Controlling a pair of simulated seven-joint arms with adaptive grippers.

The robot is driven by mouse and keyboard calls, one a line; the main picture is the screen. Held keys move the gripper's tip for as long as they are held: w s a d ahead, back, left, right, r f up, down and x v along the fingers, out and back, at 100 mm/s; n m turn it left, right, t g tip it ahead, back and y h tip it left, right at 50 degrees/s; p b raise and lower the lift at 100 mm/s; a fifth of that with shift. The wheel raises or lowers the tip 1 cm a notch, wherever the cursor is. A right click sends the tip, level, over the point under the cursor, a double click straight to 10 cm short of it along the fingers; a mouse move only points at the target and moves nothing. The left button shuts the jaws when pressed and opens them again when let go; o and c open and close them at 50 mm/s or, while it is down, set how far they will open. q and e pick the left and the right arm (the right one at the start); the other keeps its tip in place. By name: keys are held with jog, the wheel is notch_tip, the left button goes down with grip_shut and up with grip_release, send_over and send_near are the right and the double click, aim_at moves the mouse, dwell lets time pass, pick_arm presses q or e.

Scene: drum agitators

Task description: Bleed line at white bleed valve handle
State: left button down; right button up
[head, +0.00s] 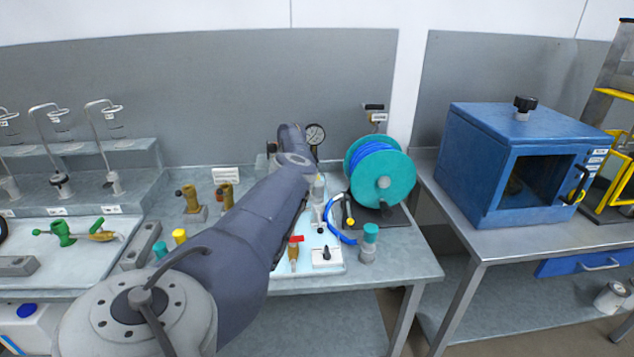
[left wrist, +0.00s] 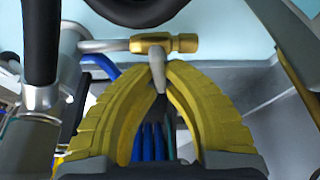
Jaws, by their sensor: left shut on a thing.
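The white bleed valve handle (left wrist: 156,56) shows in the left wrist view as a short pale lever below a brass fitting (left wrist: 182,43). My left gripper (left wrist: 159,78) has its two yellow fingers shut on the lower part of this handle. In the head view my left arm crosses the bench toward the pressure gauge (head: 316,134). The arm hides my left gripper and the bleed valve handle there. My right gripper is in neither view.
A teal reel (head: 390,190) with blue hose stands right of my arm. A red-handled valve (head: 294,252) and a white switch block (head: 326,257) lie near the front. Brass valves (head: 190,199) stand left of the arm. A blue oven (head: 517,165) is on the right bench.

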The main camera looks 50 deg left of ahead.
pick_arm(q)
jog(key=shift+m+h, duration=0.3)
jog(key=shift+m, duration=0.3)
jog(key=c, duration=1.5)
grip_release()
jog(key=shift+o, duration=0.2)
jog(key=shift+n, duration=0.3)
jog(key=shift+n, duration=0.4)
